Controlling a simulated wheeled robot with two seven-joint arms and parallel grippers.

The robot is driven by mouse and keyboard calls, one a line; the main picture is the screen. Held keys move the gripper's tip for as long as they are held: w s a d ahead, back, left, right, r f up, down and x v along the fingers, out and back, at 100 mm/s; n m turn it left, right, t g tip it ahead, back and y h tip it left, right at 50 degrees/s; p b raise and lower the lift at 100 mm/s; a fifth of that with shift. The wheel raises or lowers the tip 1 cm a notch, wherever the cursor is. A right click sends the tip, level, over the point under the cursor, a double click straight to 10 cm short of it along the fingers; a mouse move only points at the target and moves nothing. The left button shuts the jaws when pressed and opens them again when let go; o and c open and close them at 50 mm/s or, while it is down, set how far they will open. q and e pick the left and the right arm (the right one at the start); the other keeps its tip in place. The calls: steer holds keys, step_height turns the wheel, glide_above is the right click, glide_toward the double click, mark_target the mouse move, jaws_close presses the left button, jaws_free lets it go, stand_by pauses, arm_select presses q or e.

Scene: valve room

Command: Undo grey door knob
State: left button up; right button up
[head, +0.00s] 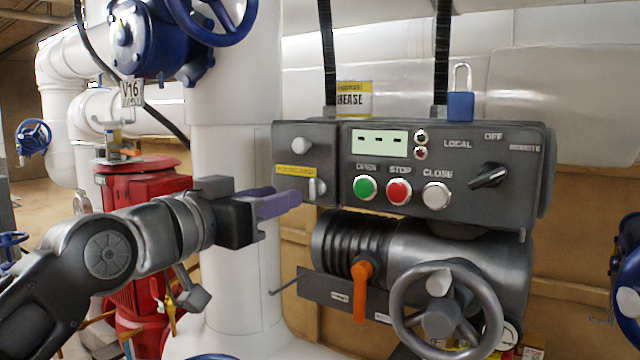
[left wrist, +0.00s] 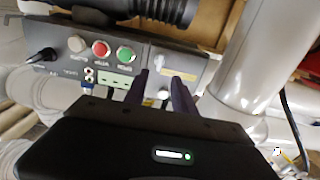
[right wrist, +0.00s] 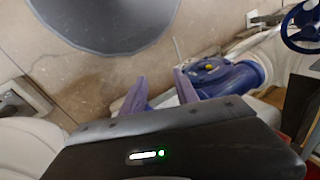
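The grey control box (head: 440,215) has a small door (head: 288,170) at its left end. A round pale grey knob (head: 302,145) sits high on the door, and a small upright grey knob or latch (head: 317,188) sits below the yellow label (head: 296,170). Both also show in the left wrist view, the lower one (left wrist: 159,61) beyond my fingertips. My left gripper (head: 290,202) is just left of the lower knob; its fingers are apart and empty (left wrist: 160,77). Contact cannot be told. My right gripper (right wrist: 158,78) is open and empty, away from the box.
A blue padlock (head: 461,105) and a grease can (head: 354,99) stand on the box. Below are an orange lever (head: 361,290) and a grey handwheel (head: 445,310). A large white pipe (head: 235,170) stands behind my left arm. The right wrist view shows floor and a blue valve body (right wrist: 230,78).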

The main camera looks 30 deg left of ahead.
mark_target(311, 188)
arm_select(q)
steer(key=shift+s, duration=0.15)
steer(key=w+p, duration=0.2)
steer(key=w, duration=0.5)
steer(key=shift+p, duration=0.4)
steer(key=shift+w+a, duration=0.1)
steer(key=shift+w, duration=0.4)
steer(key=shift+c, duration=0.2)
jaws_close()
